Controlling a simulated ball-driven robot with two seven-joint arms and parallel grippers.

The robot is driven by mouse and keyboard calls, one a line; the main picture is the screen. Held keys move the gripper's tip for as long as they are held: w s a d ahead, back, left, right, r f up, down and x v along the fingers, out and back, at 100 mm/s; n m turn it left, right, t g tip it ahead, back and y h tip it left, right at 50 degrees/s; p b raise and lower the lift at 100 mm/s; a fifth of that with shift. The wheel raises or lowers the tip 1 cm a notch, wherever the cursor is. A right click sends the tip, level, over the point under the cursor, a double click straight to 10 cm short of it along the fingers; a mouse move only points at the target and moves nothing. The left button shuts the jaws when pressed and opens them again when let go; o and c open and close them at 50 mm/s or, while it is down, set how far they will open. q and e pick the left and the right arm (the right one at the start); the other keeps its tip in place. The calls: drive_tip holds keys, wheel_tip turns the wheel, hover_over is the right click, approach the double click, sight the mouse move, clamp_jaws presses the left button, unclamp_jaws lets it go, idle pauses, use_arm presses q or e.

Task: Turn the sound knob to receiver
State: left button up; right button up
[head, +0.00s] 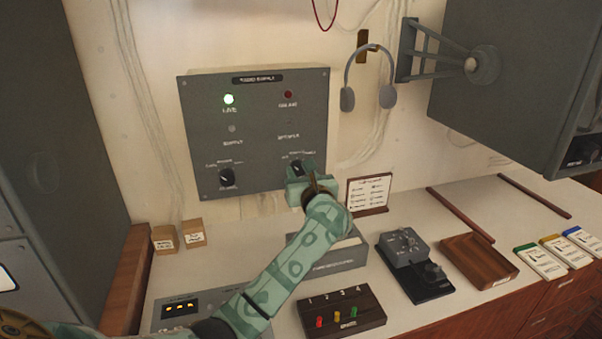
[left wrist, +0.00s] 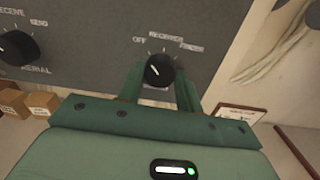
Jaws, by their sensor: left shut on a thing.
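The sound knob (head: 297,167) is a round black knob at the lower right of the grey radio panel (head: 258,111). In the left wrist view the knob (left wrist: 159,70) has the marks OFF, RECEIVER and a third one to the right above it. Its white pointer line leans up and left, toward the OFF side. My left gripper (head: 303,176) is at the panel with its green fingers on both sides of the knob, shut on it. The label below the knob is mostly hidden. My right gripper is not in view.
Another black knob (head: 227,177) sits at the panel's lower left. A headset (head: 368,78) hangs right of the panel.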

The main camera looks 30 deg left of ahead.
use_arm(q)
drive_tip(key=m+p, duration=0.4)
drive_tip(key=shift+r, duration=0.2)
drive_tip(key=m+p, duration=0.2)
drive_tip(key=m, duration=0.1)
drive_tip(key=shift+f+p, duration=0.1)
drive_tip(key=shift+p, duration=0.2)
drive_tip(key=shift+f+m+p, duration=0.1)
drive_tip(key=shift+m+p, duration=0.4)
drive_tip(key=shift+m, duration=0.2)
drive_tip(key=o, duration=1)
drive_tip(key=shift+d, duration=0.1)
